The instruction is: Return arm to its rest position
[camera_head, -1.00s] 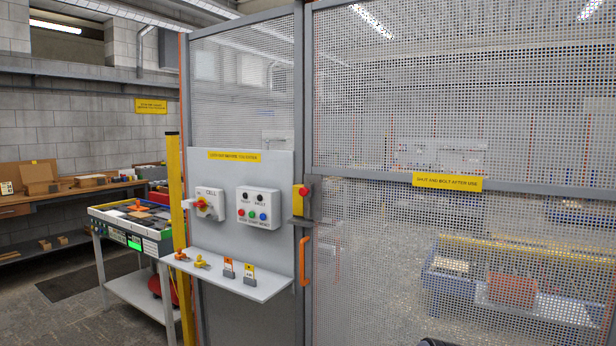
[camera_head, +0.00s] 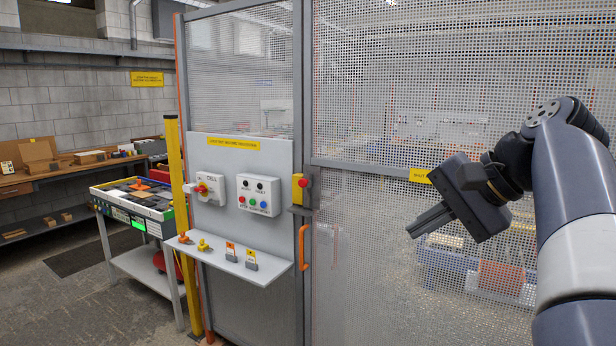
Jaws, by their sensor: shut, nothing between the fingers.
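My arm (camera_head: 572,190) reaches up from the lower right of the head view, and its wrist bends to the left. My gripper (camera_head: 412,233) is dark grey and points down and to the left. Its fingers are shut together with nothing between them. It hangs in front of the perforated mesh gate, to the right of the orange handle (camera_head: 303,248), apart from it in the picture. My wrist hides part of the yellow sign (camera_head: 419,175) on the gate.
A grey panel (camera_head: 220,160) carries a switch box (camera_head: 211,188), a button box (camera_head: 258,195) and a shelf (camera_head: 272,273) with small yellow and orange items. A yellow post (camera_head: 177,215) and a cart (camera_head: 133,262) stand left. Floor (camera_head: 70,310) is clear at lower left.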

